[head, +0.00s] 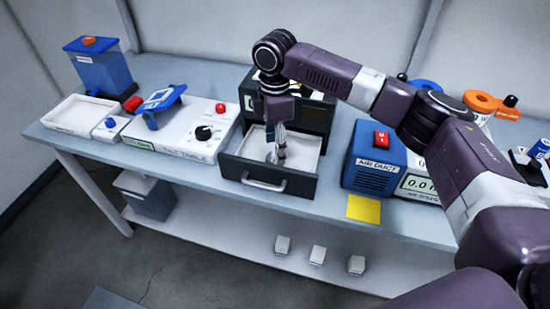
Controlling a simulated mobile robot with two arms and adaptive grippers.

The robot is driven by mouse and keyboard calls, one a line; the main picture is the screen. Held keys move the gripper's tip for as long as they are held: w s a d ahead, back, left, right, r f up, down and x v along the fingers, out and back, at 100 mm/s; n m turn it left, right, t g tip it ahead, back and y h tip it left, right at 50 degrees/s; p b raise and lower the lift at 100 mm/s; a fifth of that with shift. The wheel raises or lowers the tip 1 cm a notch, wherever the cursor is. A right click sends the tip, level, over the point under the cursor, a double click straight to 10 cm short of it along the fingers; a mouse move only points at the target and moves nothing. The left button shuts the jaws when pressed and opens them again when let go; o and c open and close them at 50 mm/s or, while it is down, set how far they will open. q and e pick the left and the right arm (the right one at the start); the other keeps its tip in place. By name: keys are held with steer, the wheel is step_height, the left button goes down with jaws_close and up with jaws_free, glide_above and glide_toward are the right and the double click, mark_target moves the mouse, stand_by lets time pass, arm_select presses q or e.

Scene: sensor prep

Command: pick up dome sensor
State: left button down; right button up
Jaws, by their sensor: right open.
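My right gripper (276,155) points straight down into the open drawer (250,178) of a dark cabinet (312,117). It is open, with its fingertips low over the drawer's white inside. A small pale grey shape shows at the fingertips. I cannot tell whether it is the dome sensor or part of the fingers, and no dome sensor shows clearly elsewhere. My left gripper is not in view.
The drawer's walls and front handle surround my right gripper closely. Left are a white device (180,133), a white tray (78,114) and a blue container (98,70). Right are a blue air-duct box (374,160) and a yellow note (363,209).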

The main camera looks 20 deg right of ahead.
step_height(320, 180, down, 4)
steer(key=shift+w+f+p, duration=0.1)
steer(key=shift+p, duration=0.2)
steer(key=c, duration=1.2)
steer(key=shift+c, duration=0.3)
steer(key=shift+r, duration=0.25)
